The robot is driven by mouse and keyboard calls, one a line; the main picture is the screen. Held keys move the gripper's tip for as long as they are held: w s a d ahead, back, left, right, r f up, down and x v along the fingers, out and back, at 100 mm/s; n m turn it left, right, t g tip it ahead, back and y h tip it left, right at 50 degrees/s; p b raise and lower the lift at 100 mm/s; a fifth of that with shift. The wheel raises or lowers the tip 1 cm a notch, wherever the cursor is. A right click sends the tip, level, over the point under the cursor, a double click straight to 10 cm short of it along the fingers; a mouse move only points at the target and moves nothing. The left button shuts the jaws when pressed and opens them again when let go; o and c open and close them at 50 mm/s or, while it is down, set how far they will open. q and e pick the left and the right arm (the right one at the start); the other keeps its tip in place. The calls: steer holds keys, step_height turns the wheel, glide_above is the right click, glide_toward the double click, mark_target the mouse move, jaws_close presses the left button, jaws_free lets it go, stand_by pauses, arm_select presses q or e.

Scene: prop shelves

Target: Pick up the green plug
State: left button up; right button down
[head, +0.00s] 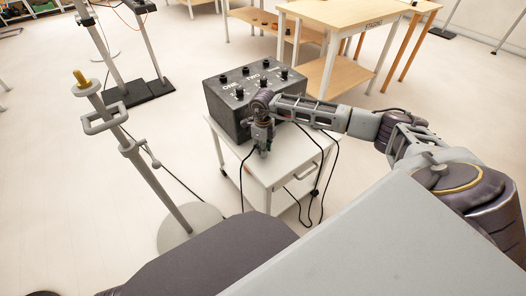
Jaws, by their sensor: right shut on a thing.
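My right gripper (262,144) points down at the front side of a dark grey box (226,124) with black knobs and white lettering on top. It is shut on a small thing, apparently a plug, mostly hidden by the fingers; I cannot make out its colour. A black cable (242,178) hangs down just left of the fingertips. No plug shows clearly as green. My left gripper is not in view.
The box stands on a white wheeled cart (283,174) with a drawer. More black cables (308,205) hang over its right side. A metal stand (152,172) with a round base is at left. A wooden table (345,17) stands behind. Open floor lies between.

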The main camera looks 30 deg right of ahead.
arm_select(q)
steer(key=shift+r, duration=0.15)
arm_select(e)
steer(key=shift+r, duration=0.1)
steer(key=shift+r, duration=0.45)
step_height(320, 180, up, 8)
steer(key=shift+f+p, duration=0.1)
steer(key=shift+p, duration=1)
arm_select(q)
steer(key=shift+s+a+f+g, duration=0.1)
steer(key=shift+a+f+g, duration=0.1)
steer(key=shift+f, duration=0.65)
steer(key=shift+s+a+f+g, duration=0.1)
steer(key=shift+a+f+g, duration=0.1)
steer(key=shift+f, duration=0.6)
arm_select(e)
steer(key=shift+r, duration=0.6)
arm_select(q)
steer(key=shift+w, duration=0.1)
